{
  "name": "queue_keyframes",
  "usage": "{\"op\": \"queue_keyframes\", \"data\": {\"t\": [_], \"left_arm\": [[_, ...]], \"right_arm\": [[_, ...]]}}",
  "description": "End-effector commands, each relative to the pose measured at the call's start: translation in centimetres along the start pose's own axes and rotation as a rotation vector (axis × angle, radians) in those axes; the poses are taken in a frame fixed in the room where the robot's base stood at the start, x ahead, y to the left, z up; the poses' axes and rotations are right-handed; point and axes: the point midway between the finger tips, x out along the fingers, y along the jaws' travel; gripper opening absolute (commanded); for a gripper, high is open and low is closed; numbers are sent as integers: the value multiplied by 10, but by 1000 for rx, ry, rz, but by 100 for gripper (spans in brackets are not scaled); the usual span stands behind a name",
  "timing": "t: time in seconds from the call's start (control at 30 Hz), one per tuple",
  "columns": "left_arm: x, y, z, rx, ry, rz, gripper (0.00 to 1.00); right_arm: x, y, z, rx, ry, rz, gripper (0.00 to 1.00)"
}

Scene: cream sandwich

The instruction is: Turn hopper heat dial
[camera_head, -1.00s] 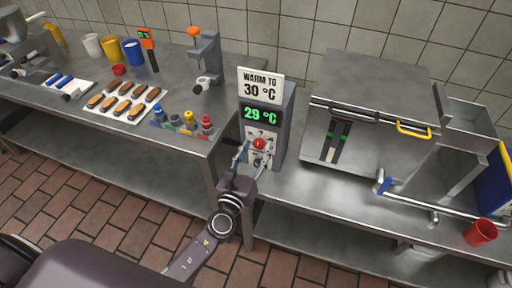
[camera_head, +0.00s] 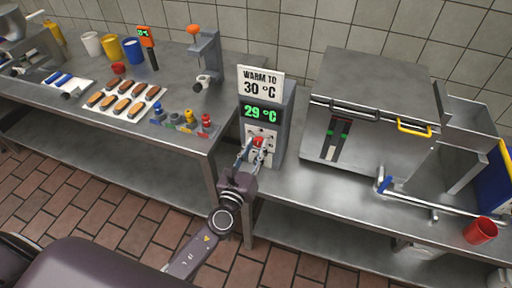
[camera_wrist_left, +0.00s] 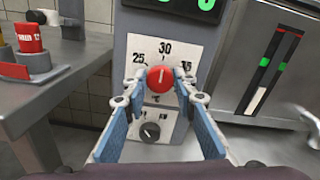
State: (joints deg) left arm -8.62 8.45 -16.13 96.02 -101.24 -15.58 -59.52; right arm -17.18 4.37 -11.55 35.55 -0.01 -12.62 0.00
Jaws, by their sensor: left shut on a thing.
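The grey hopper heat box (camera_head: 280,128) stands on the counter. Its green display (camera_head: 261,113) reads 29 °C, and a white sign (camera_head: 261,85) on top says "WARM TO 30 °C". The red heat dial (camera_head: 258,141) is on its front panel. In the left wrist view, the red dial (camera_wrist_left: 160,79) sits under a scale marked 25, 30 and 35, its pale mark roughly upright towards 30. My left gripper (camera_head: 257,148) is shut on the dial, one blue-padded finger on each side. My right gripper is not in view.
A black knob (camera_wrist_left: 150,132) sits below the red dial. The large steel hopper (camera_head: 370,100) is to the right, with a red cup (camera_head: 480,231) near the counter edge.

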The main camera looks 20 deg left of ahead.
Motion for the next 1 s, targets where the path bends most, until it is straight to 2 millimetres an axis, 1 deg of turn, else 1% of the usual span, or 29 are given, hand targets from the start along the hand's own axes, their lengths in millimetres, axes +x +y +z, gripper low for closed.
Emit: {"op": "queue_keyframes", "data": {"t": [0.27, 0.7, 1.0], "left_arm": [[0, 1, -3, -155, 0, -1, 1], [0, 2, -3, -565, -1, 0, 1], [0, 2, -3, -812, 0, 1, 1]], "right_arm": [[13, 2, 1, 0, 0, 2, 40], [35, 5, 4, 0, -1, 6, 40], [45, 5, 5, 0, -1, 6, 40]]}}
